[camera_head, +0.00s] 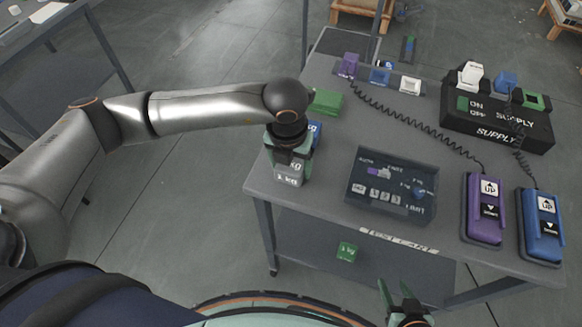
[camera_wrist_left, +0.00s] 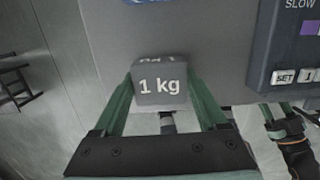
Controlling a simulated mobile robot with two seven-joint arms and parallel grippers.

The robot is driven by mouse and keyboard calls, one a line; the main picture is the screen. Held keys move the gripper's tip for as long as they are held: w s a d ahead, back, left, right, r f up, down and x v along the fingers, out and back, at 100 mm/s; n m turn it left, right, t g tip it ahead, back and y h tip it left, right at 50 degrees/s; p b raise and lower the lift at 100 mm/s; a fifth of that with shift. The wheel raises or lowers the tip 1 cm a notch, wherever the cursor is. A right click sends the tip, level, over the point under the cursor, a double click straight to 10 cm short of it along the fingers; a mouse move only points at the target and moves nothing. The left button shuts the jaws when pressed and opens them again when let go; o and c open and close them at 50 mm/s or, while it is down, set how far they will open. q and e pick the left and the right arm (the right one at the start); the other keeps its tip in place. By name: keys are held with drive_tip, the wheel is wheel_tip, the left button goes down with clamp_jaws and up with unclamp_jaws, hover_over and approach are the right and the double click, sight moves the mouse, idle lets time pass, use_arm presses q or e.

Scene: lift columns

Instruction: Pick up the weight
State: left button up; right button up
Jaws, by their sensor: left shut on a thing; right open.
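A grey weight (camera_head: 288,178) marked "1 kg" is at the left edge of the test cart, below my left gripper (camera_head: 289,160). The left gripper is shut on it, with one green finger on each side. The left wrist view shows the weight (camera_wrist_left: 159,86) between the fingertips, label facing the camera. I cannot tell whether its underside touches the cart top. My right gripper (camera_head: 396,296) is open and empty at the bottom of the head view, in front of the cart. Part of it also shows at the right of the left wrist view (camera_wrist_left: 283,125).
A blue block (camera_head: 314,132), partly hidden, and a green block (camera_head: 327,102) stand behind the weight. A dark control panel (camera_head: 362,205) is to its right. Purple (camera_head: 484,232) and blue (camera_head: 541,248) pendants and a black supply box (camera_head: 470,132) lie further right. A green weight (camera_head: 347,252) sits on the lower shelf.

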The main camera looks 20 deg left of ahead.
use_arm(q)
clamp_jaws()
drive_tip(key=shift+w+r, duration=0.1)
drive_tip(key=shift+r, duration=0.05)
